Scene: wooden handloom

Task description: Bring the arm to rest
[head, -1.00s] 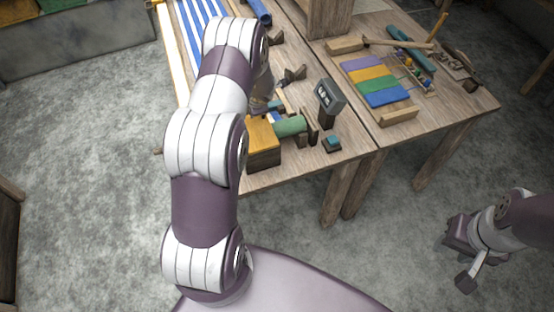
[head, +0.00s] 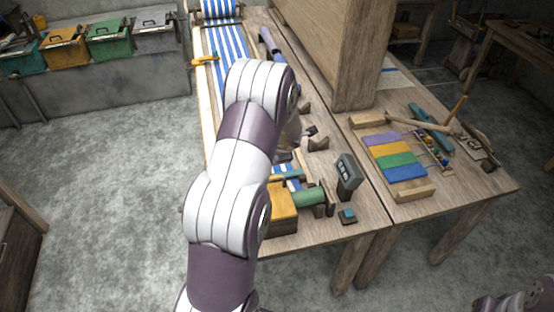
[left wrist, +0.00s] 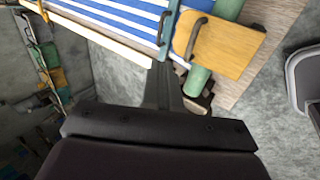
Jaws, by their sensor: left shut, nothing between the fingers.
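My left arm (head: 240,150) reaches up the middle of the head view over the loom's near end. Its gripper is hidden there behind the arm links. In the left wrist view my left gripper (left wrist: 163,85) is shut and empty, its dark fingers pointing at the edge of the loom (left wrist: 110,45). A yellow wooden block with a dark handle (left wrist: 228,45) and a green roller (left wrist: 198,80) lie just beyond and right of the fingertips. Whether they touch cannot be told. Only a sliver of my right arm (head: 520,300) shows at the bottom right corner; its fingertips are out of frame.
Blue-and-white striped cloth (head: 232,60) runs along the loom. A small dark display (head: 347,172) and a teal-topped block (head: 347,215) stand at the table's near edge. A colored slat board (head: 395,158) lies on the right table near a tall wooden panel (head: 335,50). Grey floor is clear at left.

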